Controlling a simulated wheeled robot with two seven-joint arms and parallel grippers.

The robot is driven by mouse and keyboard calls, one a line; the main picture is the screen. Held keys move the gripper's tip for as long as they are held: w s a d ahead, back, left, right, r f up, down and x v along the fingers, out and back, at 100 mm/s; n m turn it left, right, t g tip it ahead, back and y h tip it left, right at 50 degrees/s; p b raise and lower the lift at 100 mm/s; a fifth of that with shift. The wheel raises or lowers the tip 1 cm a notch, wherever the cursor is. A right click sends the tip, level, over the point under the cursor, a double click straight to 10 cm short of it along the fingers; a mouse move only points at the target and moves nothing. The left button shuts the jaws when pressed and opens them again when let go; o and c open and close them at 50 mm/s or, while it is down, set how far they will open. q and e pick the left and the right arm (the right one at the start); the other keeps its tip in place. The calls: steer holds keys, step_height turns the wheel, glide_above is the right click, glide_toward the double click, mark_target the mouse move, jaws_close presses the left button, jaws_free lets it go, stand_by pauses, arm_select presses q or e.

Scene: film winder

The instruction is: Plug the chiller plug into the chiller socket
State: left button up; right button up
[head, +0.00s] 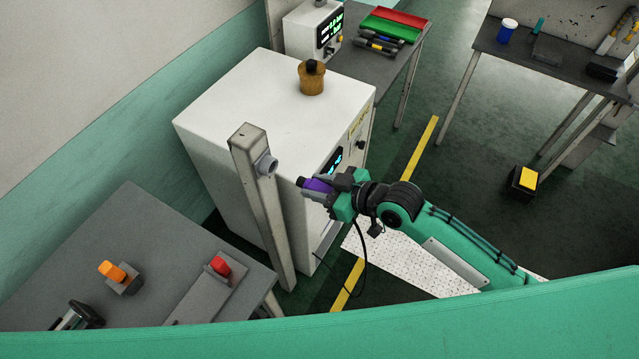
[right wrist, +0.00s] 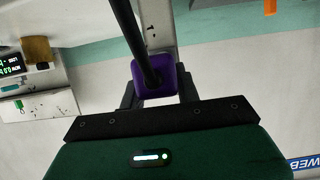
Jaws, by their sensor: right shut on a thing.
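The chiller plug (head: 318,185) is purple with a dark front end and points left toward a post. My right gripper (head: 328,190) is shut around it and holds it in the air. In the right wrist view the purple plug (right wrist: 168,92) sits between the fingers, with a black cable (right wrist: 128,35) crossing in front. The socket cannot be made out there. My left gripper is not in view.
A white cabinet (head: 235,105) with a lit display stands right behind the post. A grey table (head: 130,235) with orange and red items is at lower left. A black cable (head: 362,265) hangs below my right gripper.

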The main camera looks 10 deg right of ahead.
mark_target(310, 182)
steer(key=shift+w+a, duration=0.9)
steer(key=shift+a, duration=0.3)
steer(key=shift+w+a, duration=0.7)
steer(key=shift+a, duration=0.25)
steer(key=shift+p, duration=0.5)
steer(key=shift+w+a, duration=0.1)
steer(key=shift+a, duration=0.05)
steer(key=shift+w+a, duration=0.8)
steer(key=shift+a, duration=0.3)
steer(key=shift+w+a, duration=0.15)
steer(key=shift+a, duration=0.05)
